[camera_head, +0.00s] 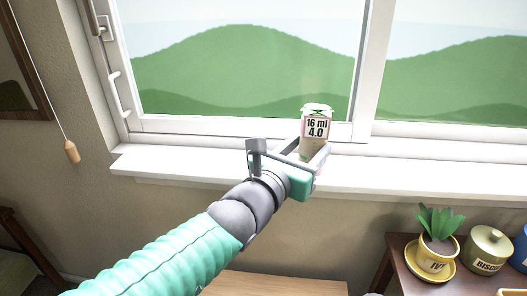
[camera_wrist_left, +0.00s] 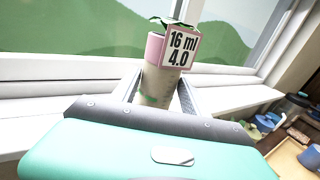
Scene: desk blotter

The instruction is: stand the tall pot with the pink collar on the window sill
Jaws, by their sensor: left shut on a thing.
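The tall pot (camera_head: 313,147) is pale beige with a pink collar and a white tag reading "16 ml 4.0". A small green plant shows at its top. My left gripper (camera_head: 313,155) is shut on the pot, with a finger on each side of it. The pot is upright or nearly so, at the window sill (camera_head: 180,167). In the left wrist view the pot (camera_wrist_left: 158,86) stands between the fingers with the white sill (camera_wrist_left: 225,90) behind and beside it. I cannot tell whether its base touches the sill. My right gripper is not in view.
The sill is bare to the left and right of the pot. The closed window (camera_head: 230,70) rises behind it. At lower right a dark shelf holds a yellow pot marked "IVY" (camera_head: 437,252) on a saucer and a "BISCUIT"-like jar (camera_head: 488,250). A cord pull (camera_head: 71,151) hangs at left.

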